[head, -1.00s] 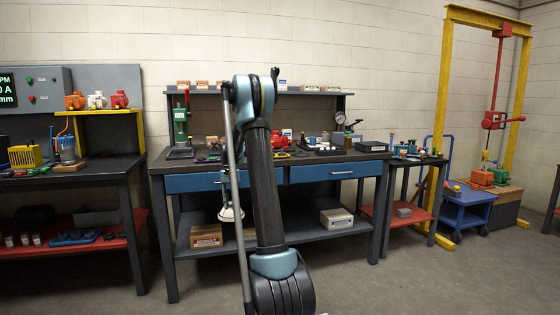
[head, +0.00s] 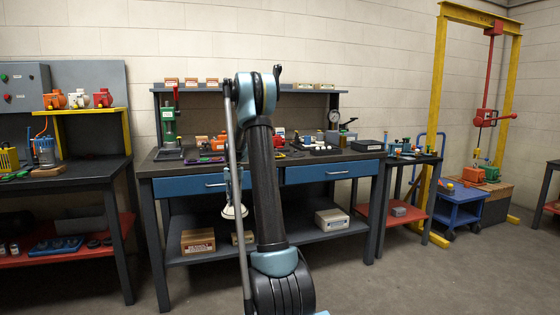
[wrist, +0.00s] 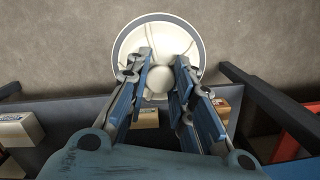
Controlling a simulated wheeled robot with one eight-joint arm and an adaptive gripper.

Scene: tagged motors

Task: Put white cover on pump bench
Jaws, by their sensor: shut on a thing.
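Several benches show, and I cannot tell which one is the pump bench. My arm hides part of the middle bench.
Tools and a green press (head: 169,125) stand on the middle bench; boxes (head: 332,219) are on its lower shelf. A left bench (head: 85,172) carries motors on a yellow shelf (head: 88,112). A small table (head: 415,158) and a blue cart (head: 458,204) stand right. Floor in front is clear.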

